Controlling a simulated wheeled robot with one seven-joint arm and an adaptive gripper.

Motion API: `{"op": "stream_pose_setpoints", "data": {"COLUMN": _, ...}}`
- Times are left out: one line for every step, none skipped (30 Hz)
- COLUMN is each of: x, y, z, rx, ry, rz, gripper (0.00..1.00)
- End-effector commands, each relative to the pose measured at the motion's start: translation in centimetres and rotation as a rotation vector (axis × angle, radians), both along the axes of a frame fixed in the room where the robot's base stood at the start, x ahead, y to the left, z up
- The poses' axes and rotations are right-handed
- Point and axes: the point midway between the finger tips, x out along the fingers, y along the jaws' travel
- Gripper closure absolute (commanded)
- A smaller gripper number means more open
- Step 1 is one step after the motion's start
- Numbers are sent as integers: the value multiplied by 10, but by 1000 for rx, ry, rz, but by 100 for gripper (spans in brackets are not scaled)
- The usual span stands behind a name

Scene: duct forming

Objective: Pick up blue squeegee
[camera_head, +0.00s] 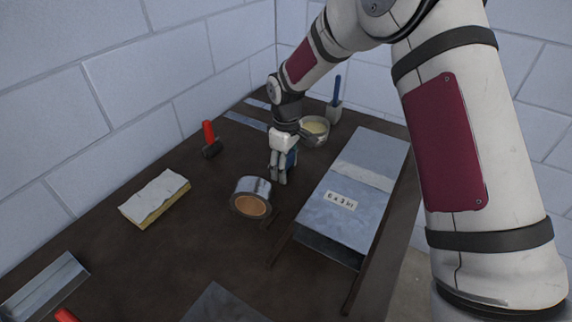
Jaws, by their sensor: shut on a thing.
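My gripper (279,178) points down over the dark table, left of the grey duct piece. It is shut on a blue thing (292,158), most likely the blue squeegee. Only a small blue part shows beside the fingers, and the rest is hidden behind them. I cannot tell whether it touches the table. Another tool with an upright blue handle (337,88) and a pale lower end stands at the back, beside the bowl.
A tape roll (253,196) lies just in front of my gripper. The duct piece (350,200) lies right, on dark rails. A bowl (315,131) stands behind. The front-left tabletop is partly clear.

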Motion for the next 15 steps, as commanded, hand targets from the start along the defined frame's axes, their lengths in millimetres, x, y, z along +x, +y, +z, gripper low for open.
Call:
{"op": "stream_pose_setpoints", "data": {"x": 0, "y": 0, "z": 1, "rx": 0, "ry": 0, "rz": 0, "gripper": 75}}
{"op": "stream_pose_setpoints", "data": {"x": 0, "y": 0, "z": 2, "rx": 0, "ry": 0, "rz": 0, "gripper": 75}}
{"op": "stream_pose_setpoints", "data": {"x": 0, "y": 0, "z": 6, "rx": 1, "ry": -1, "rz": 0, "gripper": 75}}
{"op": "stream_pose_setpoints", "data": {"x": 0, "y": 0, "z": 9, "rx": 0, "ry": -1, "rz": 0, "gripper": 75}}
{"op": "stream_pose_setpoints", "data": {"x": 0, "y": 0, "z": 13, "rx": 0, "ry": -1, "rz": 0, "gripper": 75}}
{"op": "stream_pose_setpoints", "data": {"x": -1, "y": 0, "z": 19, "rx": 0, "ry": -1, "rz": 0, "gripper": 75}}
{"op": "stream_pose_setpoints", "data": {"x": 0, "y": 0, "z": 25, "rx": 1, "ry": -2, "rz": 0, "gripper": 75}}
{"op": "stream_pose_setpoints", "data": {"x": 0, "y": 0, "z": 31, "rx": 1, "ry": -3, "rz": 0, "gripper": 75}}
{"op": "stream_pose_setpoints", "data": {"x": 0, "y": 0, "z": 39, "rx": 1, "ry": -4, "rz": 0, "gripper": 75}}
{"op": "stream_pose_setpoints", "data": {"x": 0, "y": 1, "z": 46, "rx": 1, "ry": -4, "rz": 0, "gripper": 75}}
{"op": "stream_pose_setpoints", "data": {"x": -1, "y": 1, "z": 51, "rx": 1, "ry": -3, "rz": 0, "gripper": 75}}
{"op": "stream_pose_setpoints", "data": {"x": -1, "y": 1, "z": 59, "rx": 1, "ry": -2, "rz": 0, "gripper": 75}}
{"op": "stream_pose_setpoints", "data": {"x": 0, "y": 1, "z": 65, "rx": 1, "ry": -3, "rz": 0, "gripper": 75}}
{"op": "stream_pose_setpoints", "data": {"x": 0, "y": 1, "z": 70, "rx": 1, "ry": -3, "rz": 0, "gripper": 75}}
{"op": "stream_pose_setpoints", "data": {"x": 0, "y": 0, "z": 77, "rx": 1, "ry": -3, "rz": 0, "gripper": 75}}
